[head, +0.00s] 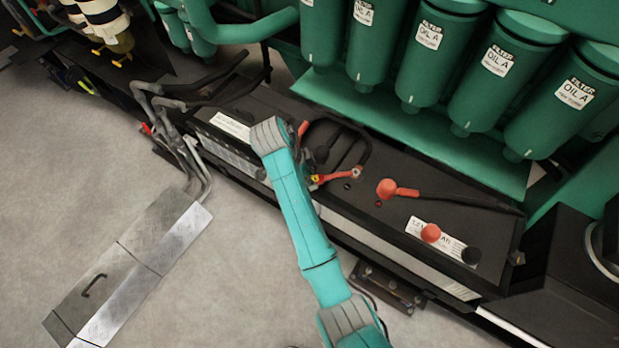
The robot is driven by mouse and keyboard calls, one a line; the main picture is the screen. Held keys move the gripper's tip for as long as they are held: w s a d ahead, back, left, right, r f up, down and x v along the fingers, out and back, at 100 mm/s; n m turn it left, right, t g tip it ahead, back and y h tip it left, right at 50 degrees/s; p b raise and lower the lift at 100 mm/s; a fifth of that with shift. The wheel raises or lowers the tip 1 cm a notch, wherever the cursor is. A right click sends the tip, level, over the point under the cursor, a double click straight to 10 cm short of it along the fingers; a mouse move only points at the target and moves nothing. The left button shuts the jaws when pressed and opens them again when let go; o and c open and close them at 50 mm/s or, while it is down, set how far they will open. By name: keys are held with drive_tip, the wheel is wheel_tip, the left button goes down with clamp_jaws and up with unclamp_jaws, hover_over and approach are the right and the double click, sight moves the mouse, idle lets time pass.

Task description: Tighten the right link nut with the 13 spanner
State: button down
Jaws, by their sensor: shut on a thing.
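My gripper (312,173) is dark and small in the head view, at the end of my teal arm over the black battery box. It is partly hidden by my wrist. It is shut on a red-orange spanner (335,178), whose size mark is not readable. The spanner points right, and its far end is at the right link nut (355,173), a small light metal spot at the end of a black link cable (366,150). I cannot tell whether the spanner's jaw is fully seated on the nut.
A red-capped terminal (386,188) with a cable stands just right of the nut. Green oil filters (430,50) hang behind. A metal cover plate (130,270) lies on the open floor at left.

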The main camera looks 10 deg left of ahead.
drive_tip(key=shift+w+a+m+g, duration=0.15)
drive_tip(key=shift+w+a+m, duration=0.1)
drive_tip(key=shift+w+m, duration=0.25)
drive_tip(key=shift+w+a+m+g, duration=0.2)
drive_tip(key=shift+w+m, duration=0.2)
drive_tip(key=shift+w, duration=0.15)
drive_tip(key=shift+w+a+m+g, duration=0.15)
drive_tip(key=shift+w+m+g, duration=0.05)
drive_tip(key=shift+w+m, duration=0.3)
drive_tip(key=shift+w+a+m+g, duration=0.15)
drive_tip(key=shift+w+m, duration=0.25)
drive_tip(key=shift+w, duration=0.15)
drive_tip(key=shift+h, duration=0.3)
drive_tip(key=shift+s, duration=0.15)
drive_tip(key=shift+s+d, duration=0.1)
drive_tip(key=shift+s, duration=0.05)
drive_tip(key=shift+s+d+n, duration=0.1)
drive_tip(key=shift+s+n, duration=0.3)
drive_tip(key=shift+n, duration=0.2)
drive_tip(key=shift+s, duration=0.2)
